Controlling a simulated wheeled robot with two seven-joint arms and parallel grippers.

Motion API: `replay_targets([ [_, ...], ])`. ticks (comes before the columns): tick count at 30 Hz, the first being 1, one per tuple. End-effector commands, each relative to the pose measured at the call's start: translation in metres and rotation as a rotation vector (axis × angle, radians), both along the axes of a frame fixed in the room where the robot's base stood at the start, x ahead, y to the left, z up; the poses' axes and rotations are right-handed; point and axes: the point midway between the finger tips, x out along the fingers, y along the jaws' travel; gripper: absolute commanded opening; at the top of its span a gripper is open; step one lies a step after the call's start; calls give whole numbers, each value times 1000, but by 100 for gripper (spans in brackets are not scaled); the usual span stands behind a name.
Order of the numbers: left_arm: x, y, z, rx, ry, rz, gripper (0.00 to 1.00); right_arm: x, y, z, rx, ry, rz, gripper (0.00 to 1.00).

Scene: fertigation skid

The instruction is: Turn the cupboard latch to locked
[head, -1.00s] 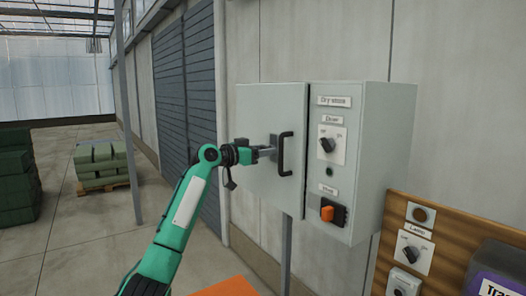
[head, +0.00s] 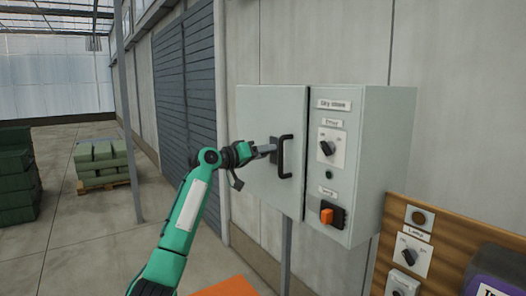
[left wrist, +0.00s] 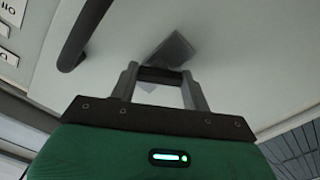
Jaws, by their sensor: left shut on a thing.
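The grey cupboard (head: 265,110) is on the wall, its door shut or nearly so. The dark latch (head: 274,143) sits on the door, left of the black bar handle (head: 286,156). My left gripper (head: 268,149) is at the latch, shut on it. In the left wrist view, the latch (left wrist: 172,50) has a grey plate and a dark grip held between the two fingers of my left gripper (left wrist: 160,76). The plate looks tilted against the fingers. The fingers hide part of the latch. My right gripper is not in view.
The black handle (left wrist: 82,38) is close beside the left gripper. Right of the door is a panel with a rotary switch (head: 327,148) and an orange switch (head: 327,216). A wooden board (head: 420,220) is at lower right. Green stacked bags (head: 100,155) stand far left.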

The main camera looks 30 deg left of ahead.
Motion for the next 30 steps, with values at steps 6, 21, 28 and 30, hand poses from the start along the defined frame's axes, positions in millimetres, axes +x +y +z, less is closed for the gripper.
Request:
replay_targets([
  [6, 0, 0, 2, -189, 78, 1, 24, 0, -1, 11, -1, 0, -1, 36],
  [21, 0, 0, 3, -620, 257, 0, 24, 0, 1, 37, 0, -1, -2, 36],
  [28, 0, 0, 2, -774, 321, 2, 24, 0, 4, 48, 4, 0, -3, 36],
  [30, 0, 0, 2, -810, 336, 2, 24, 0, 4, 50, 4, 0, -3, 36],
])
